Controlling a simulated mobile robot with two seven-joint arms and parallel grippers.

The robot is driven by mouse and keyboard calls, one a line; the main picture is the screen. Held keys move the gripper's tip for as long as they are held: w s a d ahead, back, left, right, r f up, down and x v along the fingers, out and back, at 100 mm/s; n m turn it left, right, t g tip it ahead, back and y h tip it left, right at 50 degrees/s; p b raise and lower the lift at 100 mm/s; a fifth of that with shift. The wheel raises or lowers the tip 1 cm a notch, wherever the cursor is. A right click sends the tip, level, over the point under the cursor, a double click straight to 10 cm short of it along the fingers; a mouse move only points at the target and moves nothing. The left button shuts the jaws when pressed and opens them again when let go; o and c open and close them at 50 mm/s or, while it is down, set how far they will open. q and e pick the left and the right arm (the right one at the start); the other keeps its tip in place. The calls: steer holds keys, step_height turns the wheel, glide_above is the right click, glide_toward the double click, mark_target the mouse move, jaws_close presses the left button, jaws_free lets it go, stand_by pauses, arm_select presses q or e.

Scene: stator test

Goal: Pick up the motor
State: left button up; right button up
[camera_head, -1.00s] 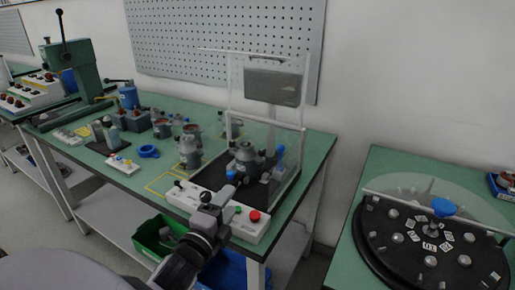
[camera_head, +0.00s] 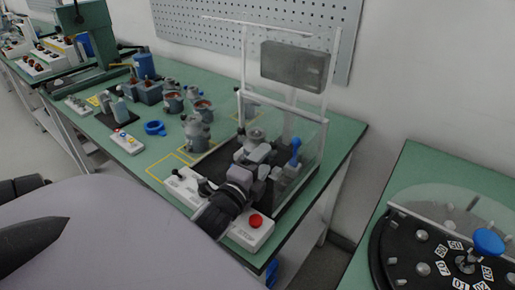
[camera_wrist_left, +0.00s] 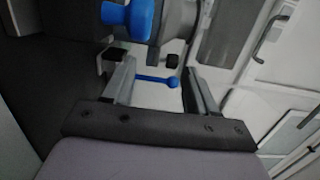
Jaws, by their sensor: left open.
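A grey motor (camera_head: 256,148) sits in the test station (camera_head: 298,190), inside its clear guard, and is partly hidden by my left gripper (camera_head: 262,172). My left gripper reaches over the white control panel and is close to the motor's near side. In the left wrist view, the open fingers (camera_wrist_left: 160,75) point toward a grey rounded body (camera_wrist_left: 178,22), probably the motor. I see no contact between them. Another grey motor (camera_head: 196,133) stands on the table in a yellow-marked area left of the station.
The white panel with a red button (camera_head: 256,220) lies under my left arm. A blue-handled clamp (camera_head: 295,150) stands right of the motor. A grey box (camera_head: 295,66) hangs above on a white frame. A blue ring (camera_head: 154,128) and several motor parts are at left. A round black turntable (camera_head: 400,245) is at right.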

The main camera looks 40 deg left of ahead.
mark_target(273, 151)
arm_select(q)
steer(key=x, duration=0.4)
steer(key=shift+d+r+p, duration=0.2)
steer(key=shift+p, duration=0.15)
steer(key=shift+w+a, duration=0.2)
steer(key=shift+w, duration=0.5)
jaws_close()
steer(key=shift+r, duration=0.15)
